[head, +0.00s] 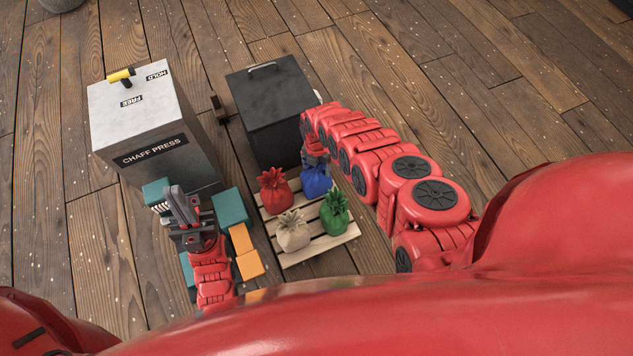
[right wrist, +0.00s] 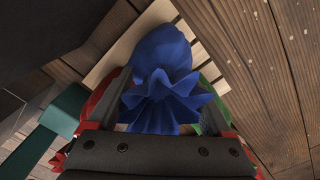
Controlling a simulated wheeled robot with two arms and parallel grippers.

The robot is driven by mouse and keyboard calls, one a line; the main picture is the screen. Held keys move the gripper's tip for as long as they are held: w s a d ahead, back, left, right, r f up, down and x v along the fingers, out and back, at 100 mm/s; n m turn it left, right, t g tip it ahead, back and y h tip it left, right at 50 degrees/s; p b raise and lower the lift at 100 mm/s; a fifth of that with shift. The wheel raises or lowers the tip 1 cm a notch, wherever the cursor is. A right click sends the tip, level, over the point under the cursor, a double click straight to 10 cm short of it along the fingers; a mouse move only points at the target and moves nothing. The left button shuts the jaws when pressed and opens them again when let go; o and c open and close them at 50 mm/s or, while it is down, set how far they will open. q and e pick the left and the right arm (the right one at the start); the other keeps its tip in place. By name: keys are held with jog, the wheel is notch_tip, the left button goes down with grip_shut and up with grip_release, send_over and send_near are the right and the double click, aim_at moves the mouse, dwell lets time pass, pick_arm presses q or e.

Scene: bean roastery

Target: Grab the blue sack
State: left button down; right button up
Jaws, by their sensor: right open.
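The blue sack (head: 316,181) stands on a wooden pallet (head: 322,245), at its far right corner in the head view. In the right wrist view the blue sack (right wrist: 163,70) fills the middle, with its gathered top towards me. My right gripper (head: 312,155) is at the sack's top; in the wrist view its open fingers lie on either side of the gathered top. I cannot tell whether they touch it. My left gripper (head: 182,207) is to the left, by the teal and orange blocks, away from the sacks; its jaw state is unclear.
A red sack (head: 274,190), a cream sack (head: 292,231) and a green sack (head: 335,212) share the pallet closely. A black box with a handle (head: 272,110) stands behind it. The chaff press (head: 150,125) is at left. Teal (head: 230,207) and orange blocks (head: 249,264) lie left of the pallet.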

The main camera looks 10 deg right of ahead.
grip_shut()
dwell(1.3)
